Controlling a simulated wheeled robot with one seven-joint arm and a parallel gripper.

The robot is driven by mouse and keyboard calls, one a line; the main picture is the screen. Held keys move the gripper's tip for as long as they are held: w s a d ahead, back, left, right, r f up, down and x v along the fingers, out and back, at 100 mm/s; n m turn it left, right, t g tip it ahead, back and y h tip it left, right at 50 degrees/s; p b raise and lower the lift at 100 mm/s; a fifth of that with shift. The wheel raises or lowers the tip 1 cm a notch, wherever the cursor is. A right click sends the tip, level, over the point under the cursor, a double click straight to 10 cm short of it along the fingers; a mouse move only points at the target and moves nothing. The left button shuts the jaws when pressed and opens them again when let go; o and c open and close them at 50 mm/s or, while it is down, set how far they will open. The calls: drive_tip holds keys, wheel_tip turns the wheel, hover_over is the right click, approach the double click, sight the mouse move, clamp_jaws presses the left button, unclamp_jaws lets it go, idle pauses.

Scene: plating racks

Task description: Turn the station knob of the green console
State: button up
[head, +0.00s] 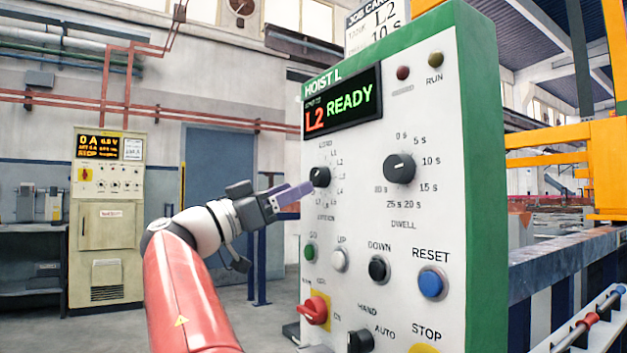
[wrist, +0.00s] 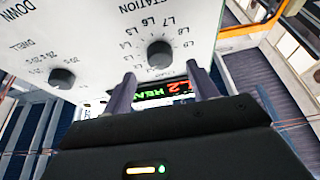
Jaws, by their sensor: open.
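The green console (head: 480,130) has a white face with a "HOIST L" header and a display (head: 343,100) reading "L2 READY". Its station knob (head: 320,177) is black and round, ringed by L-number labels. In the wrist view the station knob (wrist: 159,53) lies just past my fingertips, between their lines. My gripper (head: 308,189) is open and empty, its purple fingers pointing at the knob from the left. In the wrist view the fingers of my gripper (wrist: 159,74) stand apart. I cannot tell whether they touch the knob; its pointer direction is too small to read.
The dwell knob (head: 399,168) sits right of the station knob. Below are a white UP button (head: 340,260), a black DOWN button (head: 379,269), a blue RESET button (head: 432,283) and a red switch (head: 314,309). A beige cabinet (head: 107,220) stands far back left.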

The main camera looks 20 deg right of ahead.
sight(314, 180)
drive_tip(key=shift+p+x, duration=0.55)
drive_tip(key=shift+x, duration=1.85)
drive_tip(key=shift+c, duration=0.2)
drive_tip(key=c, duration=0.9)
drive_tip(key=shift+c, duration=0.2)
